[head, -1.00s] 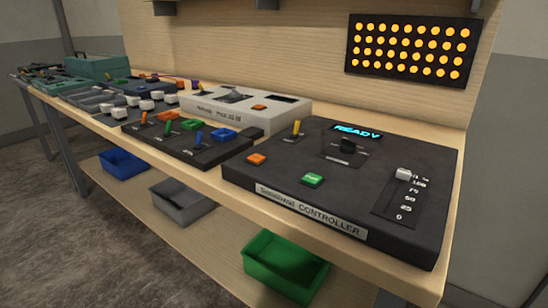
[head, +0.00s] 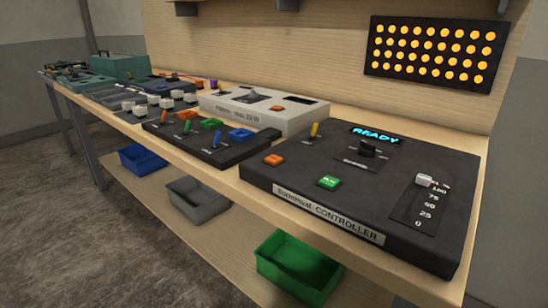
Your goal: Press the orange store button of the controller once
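The controller (head: 300,195) is a dark box near the bench's front edge at the right, with a "CONTROLLER" label on its front. Its orange button (head: 274,160) sits at the left of its top face. A green button (head: 329,182), a yellow toggle lever (head: 314,130), a black knob (head: 367,148) and a white slider (head: 424,180) near the top of its scale are also on it. A small display (head: 376,135) reads READY in cyan. Neither of my grippers is in the head view.
A lit panel of amber lamps (head: 432,52) hangs on the wooden back board. Left of the controller stand a white console (head: 290,118) and a dark box with coloured buttons and levers (head: 205,147). Green (head: 298,268), grey (head: 197,198) and blue (head: 143,160) bins sit below.

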